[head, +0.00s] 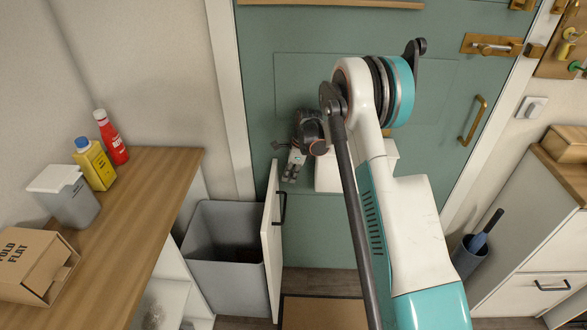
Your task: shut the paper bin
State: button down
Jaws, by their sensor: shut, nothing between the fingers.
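The bin under the counter is pulled out as a drawer. It has a grey tub (225,270) with an open, dark top and a white front panel (270,245) on its right side. A dark handle (282,207) is on the outer face of the panel. The tub stands out past the end of the wooden counter, so the bin is open. My gripper (290,177) is shut and empty. It appears just above and right of the panel's upper end in the picture; whether it touches the panel cannot be told. My arm hides part of the door behind.
A wooden counter (150,200) on the left bears a lidded grey caddy (70,200), a yellow bottle (95,165), a red bottle (112,140) and a cardboard box (35,265). A green door (290,80) is behind. A floor mat (310,312) lies right of the bin. A white cabinet (530,250) stands at right.

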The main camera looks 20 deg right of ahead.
jog(key=b+x, duration=0.1)
jog(key=x, duration=0.4)
dwell(0.3)
